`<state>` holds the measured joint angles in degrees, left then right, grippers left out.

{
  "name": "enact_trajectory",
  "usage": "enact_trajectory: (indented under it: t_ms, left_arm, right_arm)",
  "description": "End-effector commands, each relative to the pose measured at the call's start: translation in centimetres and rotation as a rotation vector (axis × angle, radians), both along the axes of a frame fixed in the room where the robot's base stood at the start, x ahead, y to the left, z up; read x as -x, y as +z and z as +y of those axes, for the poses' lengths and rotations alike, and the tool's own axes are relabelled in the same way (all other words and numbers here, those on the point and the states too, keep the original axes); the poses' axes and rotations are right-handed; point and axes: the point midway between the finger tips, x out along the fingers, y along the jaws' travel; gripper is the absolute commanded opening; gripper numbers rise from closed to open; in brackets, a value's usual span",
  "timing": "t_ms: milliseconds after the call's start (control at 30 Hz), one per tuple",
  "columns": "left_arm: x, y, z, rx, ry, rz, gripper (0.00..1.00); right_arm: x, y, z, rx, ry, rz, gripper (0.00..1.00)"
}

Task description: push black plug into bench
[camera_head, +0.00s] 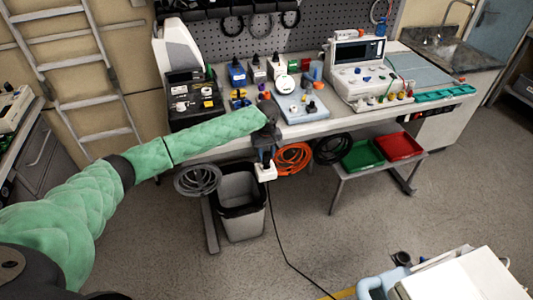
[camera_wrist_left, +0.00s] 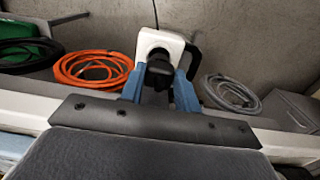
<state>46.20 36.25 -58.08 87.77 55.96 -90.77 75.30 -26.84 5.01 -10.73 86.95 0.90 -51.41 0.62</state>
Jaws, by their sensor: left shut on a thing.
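My left gripper (camera_head: 266,156) is at the front edge of the bench (camera_head: 232,143), pointing down. In the left wrist view its blue fingers (camera_wrist_left: 159,80) are closed on a black plug (camera_wrist_left: 158,70). A white socket block (camera_wrist_left: 161,43) lies right beyond the plug, and the block also shows just under the gripper in the head view (camera_head: 265,172). A black cable (camera_head: 275,225) runs from there down to the floor. The gripper partly hides the plug, and I cannot tell how deep it sits in the block. My right gripper is not in view.
An orange cable coil (camera_head: 293,158) and a grey coil (camera_head: 198,179) hang on either side of the gripper. Green (camera_head: 362,156) and red (camera_head: 399,147) trays sit on a low shelf. Devices crowd the bench top.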

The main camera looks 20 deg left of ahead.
Motion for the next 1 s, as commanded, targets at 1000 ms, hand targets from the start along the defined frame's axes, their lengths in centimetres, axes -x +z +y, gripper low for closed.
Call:
enact_trajectory:
  t_ms: [1000]
  left_arm:
    - [0.0, -2.0, -0.1, 0.000, 0.000, 0.000, 0.03]
  right_arm:
    - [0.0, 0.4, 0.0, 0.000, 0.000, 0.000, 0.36]
